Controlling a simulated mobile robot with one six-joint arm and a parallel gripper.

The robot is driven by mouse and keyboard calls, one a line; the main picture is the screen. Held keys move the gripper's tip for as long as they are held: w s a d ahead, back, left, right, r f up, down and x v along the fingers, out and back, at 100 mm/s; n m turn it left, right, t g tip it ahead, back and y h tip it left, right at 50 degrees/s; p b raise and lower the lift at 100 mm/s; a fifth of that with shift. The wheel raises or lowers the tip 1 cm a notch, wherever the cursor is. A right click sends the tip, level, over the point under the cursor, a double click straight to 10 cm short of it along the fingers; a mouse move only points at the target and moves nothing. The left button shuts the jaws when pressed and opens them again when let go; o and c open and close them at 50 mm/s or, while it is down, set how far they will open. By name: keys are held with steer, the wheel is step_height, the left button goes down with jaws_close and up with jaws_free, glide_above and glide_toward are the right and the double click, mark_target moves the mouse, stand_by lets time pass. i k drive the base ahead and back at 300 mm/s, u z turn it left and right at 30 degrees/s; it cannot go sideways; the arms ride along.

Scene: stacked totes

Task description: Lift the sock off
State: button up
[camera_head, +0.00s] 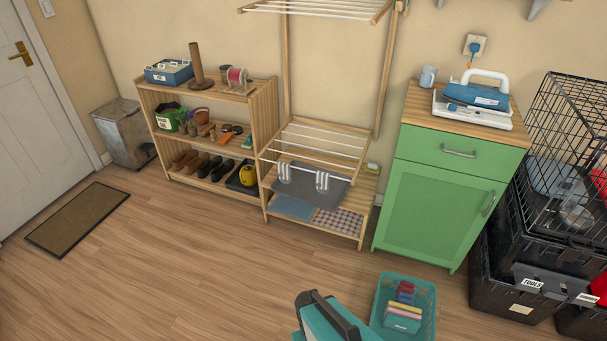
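A wooden drying rack (291,147) with white rails stands against the wall in the middle. Two small pale striped items (285,174) (322,181) hang over its lowest front rail, side by side and apart. They may be socks, but they are too small to tell for sure. A grey cloth or mat (342,187) lies flat behind and below them. My gripper is not in view.
A wooden shelf with shoes (262,105) stands left of the rack, a green cabinet (437,208) right. A teal basket (376,300) and an unclear teal shape with a dark handle (318,322) are at the bottom. The wooden floor (180,255) is clear at left centre.

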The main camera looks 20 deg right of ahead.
mark_target(321, 178)
steer(key=u, duration=0.55)
steer(key=i, duration=1.15)
steer(key=u, duration=0.4)
